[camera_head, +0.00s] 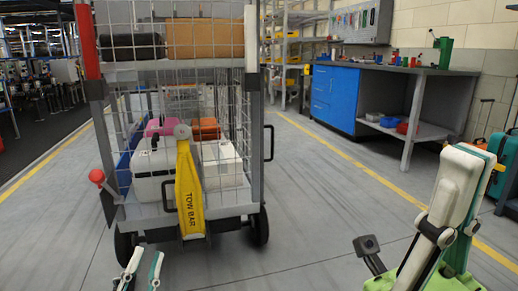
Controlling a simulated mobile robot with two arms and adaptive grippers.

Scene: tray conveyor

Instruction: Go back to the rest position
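My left gripper (147,259) shows at the bottom left, below the front of a wire cage cart. Its two fingers, one white and one teal-edged, point up with a gap between them and nothing in the gap. My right gripper (473,160) is large and close at the lower right, with white and teal finger parts pointing up over a light green body. It is seen from the side, so its opening is unclear. No object is visible in it.
The cage cart (256,150) stands ahead on wheels, loaded with boxes and cases, its yellow tow bar (190,195) upright at the front. A workbench with a blue cabinet (335,95) is at the back right. Suitcases (504,165) stand at the right edge. The floor (310,200) between is clear.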

